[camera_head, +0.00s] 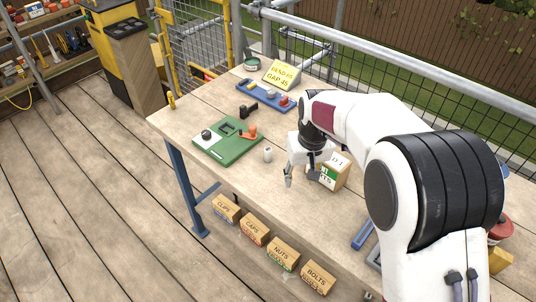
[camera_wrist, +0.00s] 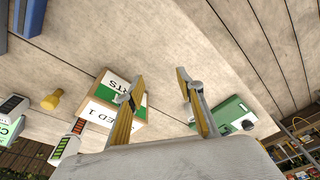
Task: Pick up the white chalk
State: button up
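No piece is clearly identifiable as the white chalk. A thin white strip (camera_head: 217,154) lies on the board's left part; I cannot tell whether either is chalk. My gripper (camera_head: 302,178) is open above the table, to the right of the pale cylinder and just left of a labelled carton (camera_head: 341,172). In the wrist view, my gripper (camera_wrist: 160,77) has its fingers spread with only bare tabletop between them. The carton (camera_wrist: 98,113) is beside the left finger, the green board (camera_wrist: 232,110) beside the right.
A blue tray (camera_head: 262,96) with small items, a yellow sign (camera_head: 282,74) and a dark clamp-like piece (camera_head: 248,110) are farther back. The table is bare between tray and carton.

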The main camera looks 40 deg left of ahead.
aim_at(269, 150)
jog(key=shift+n+y, duration=0.3)
jog(key=shift+n, duration=0.3)
jog(key=a+f, duration=0.1)
jog(key=a, duration=0.2)
jog(key=a+f, duration=0.1)
jog(key=a, duration=0.2)
jog(key=w+a+f, duration=0.1)
jog(key=a, duration=0.1)
jog(key=shift+a+f, duration=0.2)
jog(key=shift+a, duration=0.2)
jog(key=w+a+r+t+y, duration=0.1)
jog(key=w+a+r, duration=0.2)
jog(key=a+r, duration=0.1)
jog(key=shift+a+r+n+y, duration=0.15)
jog(key=shift+a+n+y, duration=0.1)
jog(key=shift+n+y, duration=0.05)
jog(key=shift+w, duration=0.1)
jog(key=shift+x, duration=1.3)
jog(key=shift+a+x, duration=0.25)
jog(key=shift+x, duration=2.25)
